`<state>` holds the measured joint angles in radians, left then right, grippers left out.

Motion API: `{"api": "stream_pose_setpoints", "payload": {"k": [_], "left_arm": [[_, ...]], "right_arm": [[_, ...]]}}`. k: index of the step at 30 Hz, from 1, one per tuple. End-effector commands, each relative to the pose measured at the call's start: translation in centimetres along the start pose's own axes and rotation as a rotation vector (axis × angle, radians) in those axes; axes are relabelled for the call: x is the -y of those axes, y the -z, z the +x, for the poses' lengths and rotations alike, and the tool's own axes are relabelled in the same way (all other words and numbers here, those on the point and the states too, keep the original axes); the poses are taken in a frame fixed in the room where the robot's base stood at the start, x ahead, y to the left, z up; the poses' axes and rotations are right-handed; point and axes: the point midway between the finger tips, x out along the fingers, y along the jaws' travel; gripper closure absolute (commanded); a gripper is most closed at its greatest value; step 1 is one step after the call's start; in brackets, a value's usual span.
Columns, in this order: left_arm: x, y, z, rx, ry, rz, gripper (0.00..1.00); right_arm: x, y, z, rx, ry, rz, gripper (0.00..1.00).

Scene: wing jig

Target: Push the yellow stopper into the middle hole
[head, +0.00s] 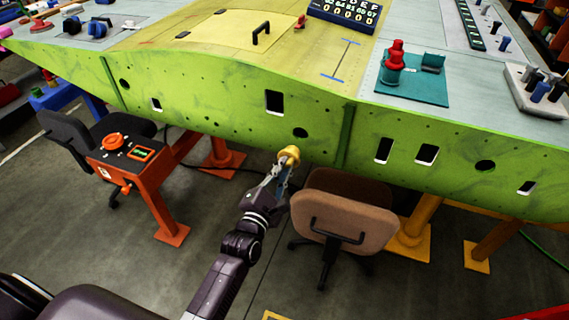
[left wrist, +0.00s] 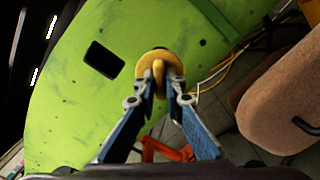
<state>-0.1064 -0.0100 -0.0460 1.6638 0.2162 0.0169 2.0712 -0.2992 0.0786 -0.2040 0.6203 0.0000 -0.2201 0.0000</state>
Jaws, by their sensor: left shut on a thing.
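The yellow stopper (head: 289,153) is held at the tips of my left gripper (head: 282,172), which is shut on it. In the left wrist view the stopper (left wrist: 150,59) shows as a round disc with a grip between the two fingertips (left wrist: 160,92). The green wing side panel (head: 220,88) has several openings. The middle round hole (head: 300,133) is dark and empty in the head view, just above and slightly right of the stopper. In the left wrist view this hole is not visible. The gap between stopper and panel cannot be judged. My right gripper is not in view.
A brown chair (head: 340,210) stands just right of my left gripper, below the panel. An orange stand with a control box (head: 125,155) and a dark chair are to the left. A rectangular opening (head: 274,102) lies above the middle hole.

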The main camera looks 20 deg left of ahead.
Motion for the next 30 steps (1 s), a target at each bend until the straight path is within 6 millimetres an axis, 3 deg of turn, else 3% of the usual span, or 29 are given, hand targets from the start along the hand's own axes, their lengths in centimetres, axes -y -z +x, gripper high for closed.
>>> {"api": "stream_pose_setpoints", "payload": {"k": [5,21,30], "left_arm": [[0.0,0.8,1.3,-0.007,-0.007,-0.055,1.00],[0.2,1.0,5.8,-0.007,-0.007,-0.055,1.00],[0.0,0.9,7.0,-0.007,-0.007,-0.054,1.00]], "right_arm": [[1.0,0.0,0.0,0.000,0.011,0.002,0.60],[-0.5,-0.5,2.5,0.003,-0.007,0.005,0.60],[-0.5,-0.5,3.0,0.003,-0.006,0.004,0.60]]}}
